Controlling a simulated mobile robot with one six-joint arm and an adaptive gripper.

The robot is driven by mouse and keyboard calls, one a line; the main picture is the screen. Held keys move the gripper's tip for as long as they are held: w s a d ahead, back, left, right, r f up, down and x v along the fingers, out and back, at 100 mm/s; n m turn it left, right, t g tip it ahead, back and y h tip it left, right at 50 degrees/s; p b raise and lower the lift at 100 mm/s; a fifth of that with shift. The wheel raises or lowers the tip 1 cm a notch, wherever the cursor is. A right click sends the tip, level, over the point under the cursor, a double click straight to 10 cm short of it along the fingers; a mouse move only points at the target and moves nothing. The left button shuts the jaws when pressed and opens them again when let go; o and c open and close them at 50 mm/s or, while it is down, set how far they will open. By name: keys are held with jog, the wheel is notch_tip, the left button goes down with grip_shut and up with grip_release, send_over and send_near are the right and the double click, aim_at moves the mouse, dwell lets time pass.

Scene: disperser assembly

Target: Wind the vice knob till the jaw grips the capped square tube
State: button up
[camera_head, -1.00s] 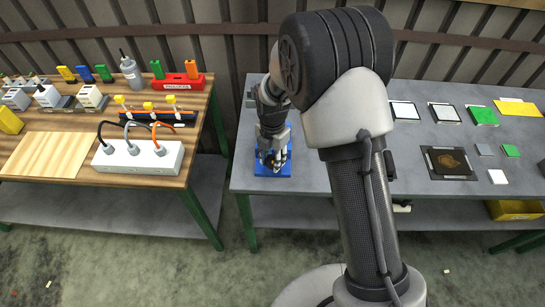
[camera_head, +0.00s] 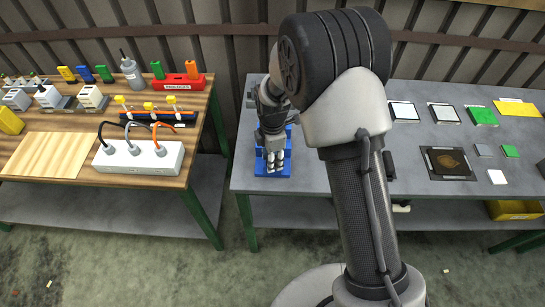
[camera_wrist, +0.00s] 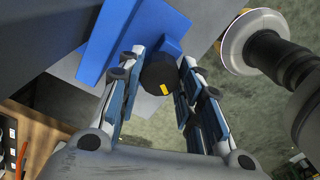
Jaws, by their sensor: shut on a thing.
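The blue vice (camera_head: 287,172) stands near the front left edge of the grey table, and its blue body (camera_wrist: 111,40) also fills the upper left of the wrist view. Its black knob (camera_wrist: 158,76), with a yellow mark, sits between the two fingers of my gripper (camera_wrist: 161,66). My gripper is shut on the knob, a finger on either side. In the head view my gripper (camera_head: 275,160) is over the vice and hides the knob. I cannot make out the capped square tube or the jaw's contact with it in either view.
The grey table (camera_head: 335,180) is bare just right of the vice, with several flat plates farther right. A wooden table (camera_head: 195,105) at left holds a white socket block (camera_head: 138,156) and a red holder (camera_head: 183,82). A gap separates the tables.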

jog(key=m, duration=1.3)
jog(key=shift+m, duration=0.4)
dwell(0.3)
jog(key=o, duration=1.1)
jog(key=shift+c, duration=0.2)
notch_tip(320, 180, up, 12)
